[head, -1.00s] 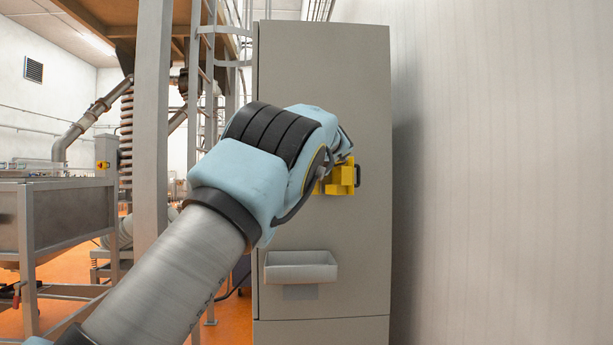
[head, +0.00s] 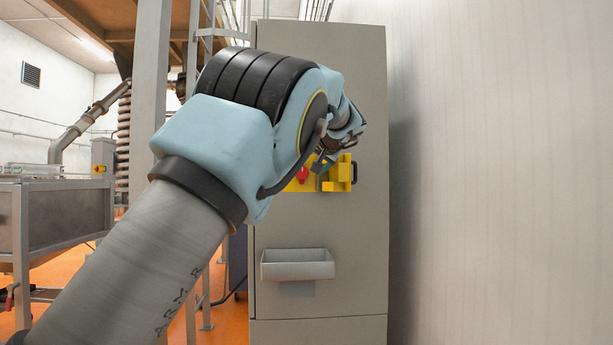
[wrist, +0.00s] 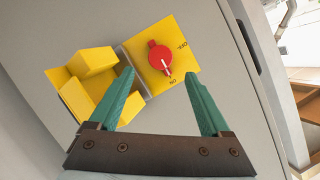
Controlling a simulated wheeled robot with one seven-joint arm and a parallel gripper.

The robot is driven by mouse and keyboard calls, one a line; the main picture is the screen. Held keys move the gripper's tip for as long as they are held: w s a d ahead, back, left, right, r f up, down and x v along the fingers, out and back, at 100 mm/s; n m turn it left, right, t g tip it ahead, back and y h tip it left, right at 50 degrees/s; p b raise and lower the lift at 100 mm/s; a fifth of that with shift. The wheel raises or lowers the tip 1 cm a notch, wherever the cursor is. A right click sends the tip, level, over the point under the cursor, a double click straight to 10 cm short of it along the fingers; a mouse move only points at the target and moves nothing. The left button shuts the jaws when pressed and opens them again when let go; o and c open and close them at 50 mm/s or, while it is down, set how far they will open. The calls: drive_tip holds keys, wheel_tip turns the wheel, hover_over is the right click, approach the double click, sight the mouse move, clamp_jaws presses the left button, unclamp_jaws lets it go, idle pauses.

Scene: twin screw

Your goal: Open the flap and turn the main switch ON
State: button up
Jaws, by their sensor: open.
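The yellow flap (wrist: 92,80) stands swung open beside the yellow switch plate (wrist: 181,51) on the grey cabinet; in the head view the flap (head: 344,174) is on the right. The red main switch (wrist: 159,56) is uncovered, and its white pointer is turned toward the ON label. It also shows in the head view (head: 302,174). My gripper (wrist: 160,73) is open and empty, with its green fingers apart in front of the plate. One fingertip overlaps the gap between flap and plate in the wrist view; contact cannot be told.
A pale wall (head: 500,170) is close on the right. A metal post and ladder stand at left.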

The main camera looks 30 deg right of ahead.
drive_tip(key=shift+v, duration=1.5)
drive_tip(key=w+a+f+n+g+y+p, duration=0.1)
drive_tip(key=w+a+f, duration=0.25)
drive_tip(key=a, duration=0.25)
drive_tip(key=w+a+f+g+y+p, duration=0.1)
drive_tip(key=w+a+f+g, duration=0.1)
drive_tip(key=a+f, duration=0.25)
drive_tip(key=w+a+f+n+g+y+p, duration=0.1)
drive_tip(key=w+a+f, duration=0.2)
drive_tip(key=a, duration=0.4)
drive_tip(key=s+a+f+n+g+p, duration=0.25)
drive_tip(key=a+f, duration=0.75)
drive_tip(key=a, duration=0.5)
drive_tip(key=s+a+f+n+g+p, duration=0.2)
drive_tip(key=s+a+f, duration=0.3)
drive_tip(key=s+a, duration=0.4)
drive_tip(key=s+a+f+n+g+p, duration=0.2)
drive_tip(key=s+a+f+g, duration=0.2)
drive_tip(key=s+a, duration=0.5)
drive_tip(key=s+f, duration=0.2)
drive_tip(key=s, duration=0.4)
drive_tip(key=shift+s+a+p, duration=0.25)
drive_tip(key=shift+a+p, duration=0.15)
